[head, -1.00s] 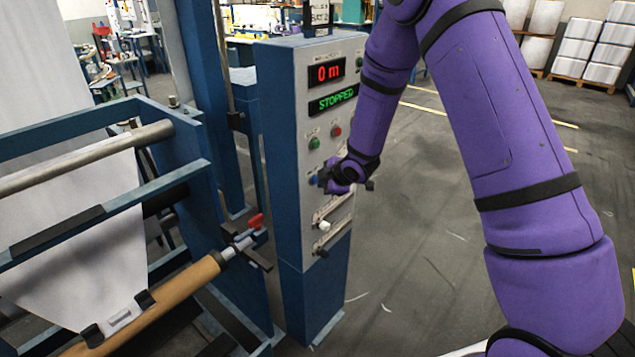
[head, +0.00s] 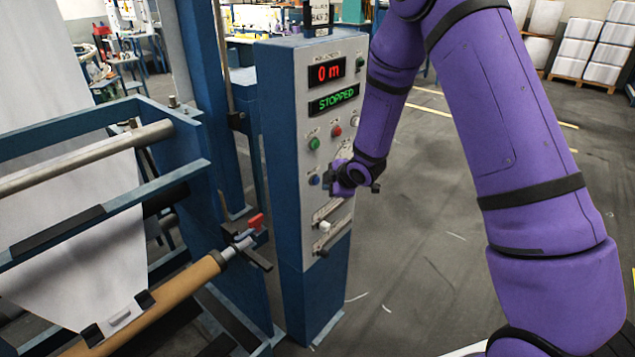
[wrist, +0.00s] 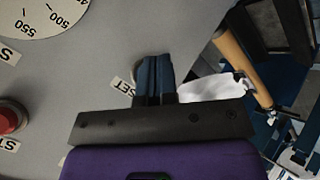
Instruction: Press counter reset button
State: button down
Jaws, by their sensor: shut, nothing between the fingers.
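The blue button (head: 314,180) sits low on the cabinet's panel, below the green button, and shows clear of my gripper in the head view. My gripper (head: 329,182) is just right of the blue button, pointing at the panel, with a small gap. In the wrist view my gripper's fingers (wrist: 154,78) are shut together and empty. A label ending in "SET" (wrist: 124,86) shows beside them. The button itself is hidden behind the fingers there.
A green STOPPED display (head: 333,100), a green button (head: 314,143) and a red button (head: 336,131) are on the same panel. The floor right of the cabinet is clear.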

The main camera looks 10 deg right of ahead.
jog(key=shift+s+d, duration=0.1)
jog(key=shift+s+d, duration=0.7)
jog(key=shift+s, duration=0.3)
jog(key=shift+s+d, duration=0.7)
jog(key=shift+s, duration=0.25)
jog(key=s+d+r+m+h, duration=0.25)
jog(key=s+r+m, duration=0.3)
jog(key=r, duration=0.65)
jog(key=s+d+r+m+h, duration=0.2)
jog(key=s+d+r+m, duration=0.3)
jog(key=r, duration=0.6)
jog(key=s+a+r+m+g, duration=0.1)
jog(key=s+r+m, duration=0.2)
jog(key=s, duration=0.9)
jog(key=s+a+r+m+g, duration=0.1)
jog(key=s+r, duration=0.5)
jog(key=s, duration=0.7)
jog(key=m+g+y, duration=0.1)
jog(key=m, duration=0.1)
jog(key=shift+s+a+r+m, duration=0.15)
jog(key=shift+s+r+m, duration=0.15)
jog(key=shift+r+m, duration=0.05)
